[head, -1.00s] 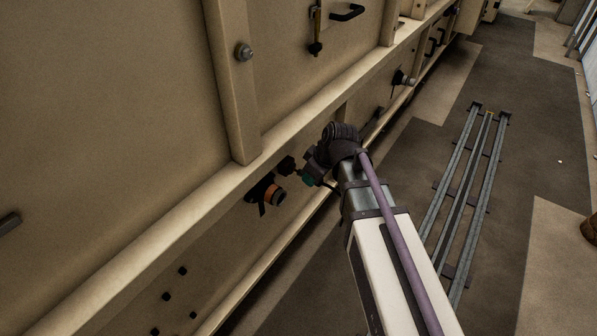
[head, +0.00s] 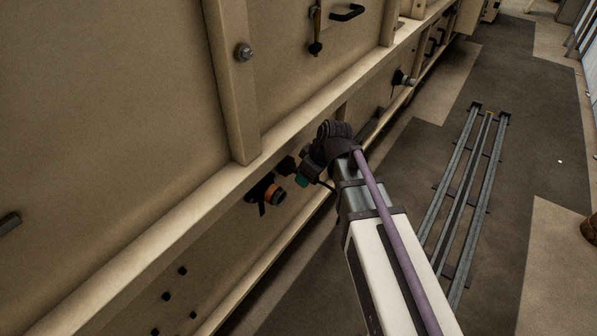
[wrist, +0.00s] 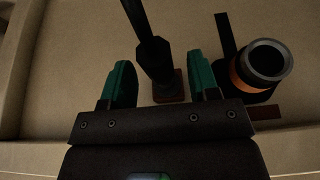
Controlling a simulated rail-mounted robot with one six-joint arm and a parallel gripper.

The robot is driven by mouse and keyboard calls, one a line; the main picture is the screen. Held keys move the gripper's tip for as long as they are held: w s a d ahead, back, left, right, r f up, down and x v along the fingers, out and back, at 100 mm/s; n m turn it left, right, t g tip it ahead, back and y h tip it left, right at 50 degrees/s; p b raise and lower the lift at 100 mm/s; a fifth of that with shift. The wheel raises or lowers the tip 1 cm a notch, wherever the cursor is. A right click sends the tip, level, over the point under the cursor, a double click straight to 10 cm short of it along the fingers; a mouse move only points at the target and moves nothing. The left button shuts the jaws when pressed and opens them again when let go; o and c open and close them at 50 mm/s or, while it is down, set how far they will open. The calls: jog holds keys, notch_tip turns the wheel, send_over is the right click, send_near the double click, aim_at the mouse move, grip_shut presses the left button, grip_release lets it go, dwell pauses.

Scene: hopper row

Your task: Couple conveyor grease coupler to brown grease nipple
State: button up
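The grease nipple (head: 275,194) is a stubby grey-ended cylinder with an orange-brown band on the beige wall. In the wrist view the nipple (wrist: 265,64) is at the right, outside my fingers, with its open end bare. A dark part that looks like the grease coupler (head: 287,165) sits just above and right of the nipple. In the wrist view this coupler (wrist: 155,58) has a black stem rising from it and a small reddish-brown block behind. My gripper (wrist: 162,82) has green fingers spread either side of the coupler, with gaps showing. Its contact with the wall fitting is hidden.
A beige ledge (head: 190,205) runs diagonally above the fittings. Another wall fitting (head: 401,78) stands farther along. Several small black studs (head: 167,297) are low on the wall. Floor rails (head: 478,175) lie to the right, with clear floor around them.

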jog(key=shift+r, duration=0.1)
jog(key=p+v, duration=1)
jog(key=shift+d+r, duration=0.15)
jog(key=shift+r, duration=0.1)
jog(key=shift+s, duration=0.1)
jog(key=s+d+r+m+g+h+p, duration=0.2)
jog(key=s+d+m+g+h+p, duration=0.3)
jog(key=s+m, duration=0.6)
notch_tip(320, 180, up, 26)
jog(key=d+t+y+p, duration=0.1)
jog(key=t+p, duration=0.1)
jog(key=p, duration=2.2)
jog(key=shift+r+n+y+p, duration=0.15)
jog(key=shift+n+y+p, duration=0.15)
jog(key=shift+n, duration=0.1)
